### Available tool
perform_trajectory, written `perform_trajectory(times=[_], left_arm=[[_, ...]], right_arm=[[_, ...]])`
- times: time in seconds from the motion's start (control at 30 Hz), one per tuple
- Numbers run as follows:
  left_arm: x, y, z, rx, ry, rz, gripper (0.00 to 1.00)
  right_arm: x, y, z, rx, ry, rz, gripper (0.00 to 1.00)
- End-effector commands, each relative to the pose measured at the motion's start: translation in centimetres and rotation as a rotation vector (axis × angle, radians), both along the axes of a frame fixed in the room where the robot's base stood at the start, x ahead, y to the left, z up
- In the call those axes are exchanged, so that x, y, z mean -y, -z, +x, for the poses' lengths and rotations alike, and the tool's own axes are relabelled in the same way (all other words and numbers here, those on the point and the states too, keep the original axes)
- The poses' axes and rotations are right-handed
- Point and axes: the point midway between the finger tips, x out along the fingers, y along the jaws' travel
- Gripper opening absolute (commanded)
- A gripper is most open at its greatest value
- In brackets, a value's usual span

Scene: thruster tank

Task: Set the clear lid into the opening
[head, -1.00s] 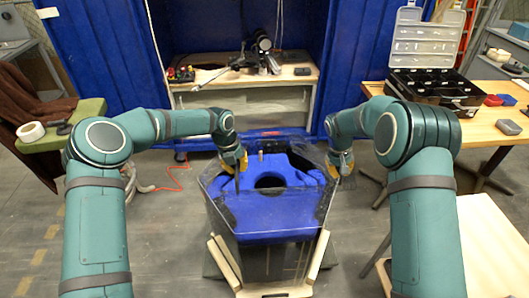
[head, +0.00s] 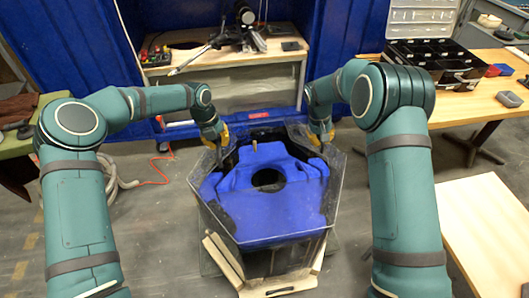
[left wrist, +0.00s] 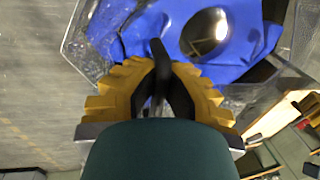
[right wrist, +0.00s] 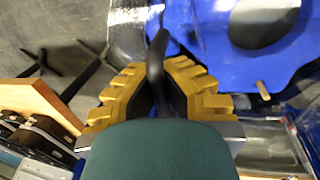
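The tank (head: 318,250) stands in the middle of the head view, with clear many-sided walls and a blue body (head: 245,205) with a round dark hole inside. The clear lid is hard to tell from the clear walls; clear material shows beside the fingers in the left wrist view (left wrist: 82,38) and the right wrist view (right wrist: 130,40). My left gripper (head: 222,146) is shut on a black handle (left wrist: 158,58) at the far left of the tank. My right gripper (head: 321,146) is shut on another black handle (right wrist: 156,55) at the far right. Whether the lid is seated cannot be told.
A wooden-topped bench (head: 285,58) with a dark instrument stands behind the tank against blue panels. A table (head: 480,85) with an open black case (head: 430,60) is at right. A bare wooden surface (head: 485,225) lies at the near right. A hose and red cable lie on the left floor.

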Motion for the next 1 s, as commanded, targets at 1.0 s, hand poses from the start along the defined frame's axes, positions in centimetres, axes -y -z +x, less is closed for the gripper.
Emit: perform_trajectory(times=[1.0], left_arm=[[0.1,2.8,0.0,0.002,0.002,-0.002,0.0]], right_arm=[[-0.1,2.8,0.0,0.002,-0.001,0.001,0.0]])
